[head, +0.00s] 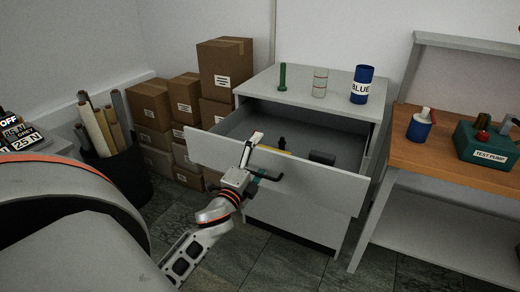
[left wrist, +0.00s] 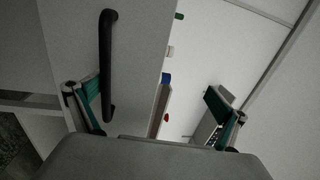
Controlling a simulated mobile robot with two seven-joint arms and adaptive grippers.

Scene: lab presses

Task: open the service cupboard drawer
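The service cupboard (head: 310,85) is a light grey unit, and its top drawer (head: 330,180) stands pulled well out, with its inside showing. A black bar handle (head: 267,177) is on the drawer front; it also shows in the left wrist view (left wrist: 107,65). My left gripper (head: 257,156) is at the drawer front beside the handle. In the left wrist view its fingers (left wrist: 155,98) are wide apart, one close by the handle and the other towards the drawer's inside. I see no grip on the handle. My right gripper is not in view.
The drawer holds a dark grey block (head: 322,157) and some small items. A green post, a clear jar and a blue can (head: 362,85) stand on the cupboard top. Stacked boxes (head: 223,70) and a bin of rolls (head: 118,165) are left; a wooden bench (head: 440,160) is right.

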